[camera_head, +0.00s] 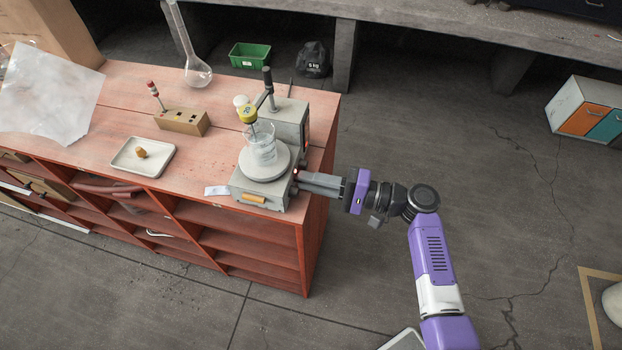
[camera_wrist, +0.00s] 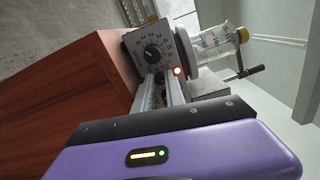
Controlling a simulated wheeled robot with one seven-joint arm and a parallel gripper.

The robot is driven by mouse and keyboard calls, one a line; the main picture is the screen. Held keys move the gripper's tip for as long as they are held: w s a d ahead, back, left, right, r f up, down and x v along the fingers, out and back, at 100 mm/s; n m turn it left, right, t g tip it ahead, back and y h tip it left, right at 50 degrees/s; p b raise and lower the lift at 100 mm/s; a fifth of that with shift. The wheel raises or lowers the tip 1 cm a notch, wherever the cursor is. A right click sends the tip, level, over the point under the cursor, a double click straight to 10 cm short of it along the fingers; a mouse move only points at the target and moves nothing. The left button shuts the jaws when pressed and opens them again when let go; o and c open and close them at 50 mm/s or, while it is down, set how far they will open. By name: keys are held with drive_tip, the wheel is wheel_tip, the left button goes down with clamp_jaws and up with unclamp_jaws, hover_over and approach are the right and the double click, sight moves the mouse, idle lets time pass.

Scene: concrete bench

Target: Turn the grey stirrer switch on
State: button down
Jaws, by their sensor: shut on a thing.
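The grey stirrer (camera_head: 250,190) stands at the right end of the red bench, with a glass beaker (camera_head: 263,150) on its round white top. In the wrist view, its side panel shows a black dial (camera_wrist: 152,53) ringed by marks and a glowing red light (camera_wrist: 177,71). My gripper (camera_head: 298,178) reaches in from the right, level with this panel. In the wrist view, my gripper (camera_wrist: 160,76) has its fingertips at the panel, just below the dial and left of the light. It is shut on the small switch, which is mostly hidden between the fingertips.
A white tray (camera_head: 122,165), a wooden block (camera_head: 182,122) and a round flask (camera_head: 198,74) stand further left. The floor right of the bench is clear around my arm.

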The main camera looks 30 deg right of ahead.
drive_tip(key=c, duration=1.4)
unclamp_jaws()
drive_tip(key=b+v, duration=0.1)
drive_tip(key=v, duration=0.7)
drive_tip(key=shift+b, duration=0.35)
